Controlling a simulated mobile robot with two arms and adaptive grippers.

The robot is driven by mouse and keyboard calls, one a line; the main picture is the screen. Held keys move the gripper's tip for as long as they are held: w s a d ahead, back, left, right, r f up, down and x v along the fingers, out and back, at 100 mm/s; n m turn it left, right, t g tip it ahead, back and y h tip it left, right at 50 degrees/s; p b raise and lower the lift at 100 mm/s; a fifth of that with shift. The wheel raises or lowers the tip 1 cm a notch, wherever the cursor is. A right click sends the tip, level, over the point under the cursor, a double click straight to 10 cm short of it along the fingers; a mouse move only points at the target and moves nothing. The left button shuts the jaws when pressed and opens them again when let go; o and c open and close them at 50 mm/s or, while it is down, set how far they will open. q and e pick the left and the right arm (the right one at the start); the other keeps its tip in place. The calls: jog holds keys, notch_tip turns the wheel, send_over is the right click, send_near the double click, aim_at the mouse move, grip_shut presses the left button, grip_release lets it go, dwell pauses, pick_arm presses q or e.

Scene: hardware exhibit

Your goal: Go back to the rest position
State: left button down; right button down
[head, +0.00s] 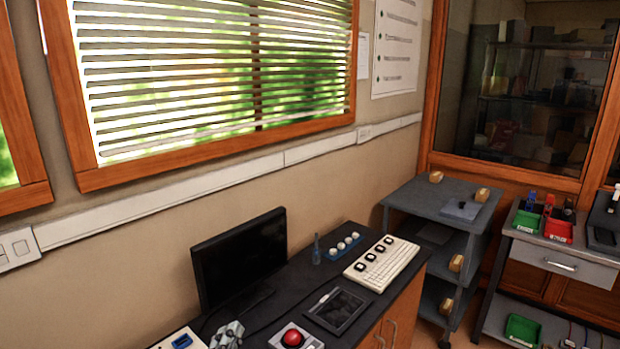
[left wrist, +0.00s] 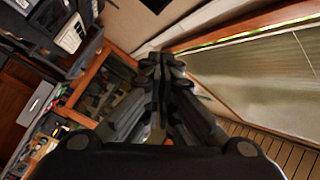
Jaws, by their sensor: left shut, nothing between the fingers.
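My left gripper (head: 229,331) shows at the bottom edge of the head view, in front of the dark desk (head: 262,318) and below the black monitor (head: 240,258). Only its grey end is seen there; my arm is out of the picture. In the left wrist view my left gripper (left wrist: 163,68) has its dark fingers together, with nothing between them. My right gripper is in neither view.
The desk holds a red button box (head: 292,337), a black tablet (head: 339,311) and a cream keyboard (head: 383,263). A grey shelf cart (head: 437,203) stands beyond it. A drawer table (head: 552,246) with green and red bins is at right.

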pick_arm(q)
jog(key=s+a+f+n+g+y, duration=0.25)
jog(key=s+f+n+g, duration=0.2)
jog(key=f, duration=0.25)
jog(key=s+a+f+n+g+y, duration=0.2)
jog(key=s+a+f+n+g, duration=0.15)
jog(key=s+f, duration=0.3)
jog(key=s+f+n+g+h, duration=0.1)
jog(key=s+f+g, duration=0.25)
jog(key=s, duration=0.45)
jog(key=s+f+n+g+h, duration=0.1)
jog(key=s+f+g, duration=0.25)
jog(key=s, duration=0.35)
notch_tip(320, 180, down, 27)
jog(key=s+g, duration=0.1)
jog(key=s, duration=0.2)
jog(key=s+a+f+g+b, duration=0.1)
jog(key=s+a+f, duration=0.1)
jog(key=s+f, duration=1.4)
jog(key=shift+s+f+b, duration=0.3)
jog(key=shift+s+f, duration=0.05)
jog(key=shift+f, duration=0.55)
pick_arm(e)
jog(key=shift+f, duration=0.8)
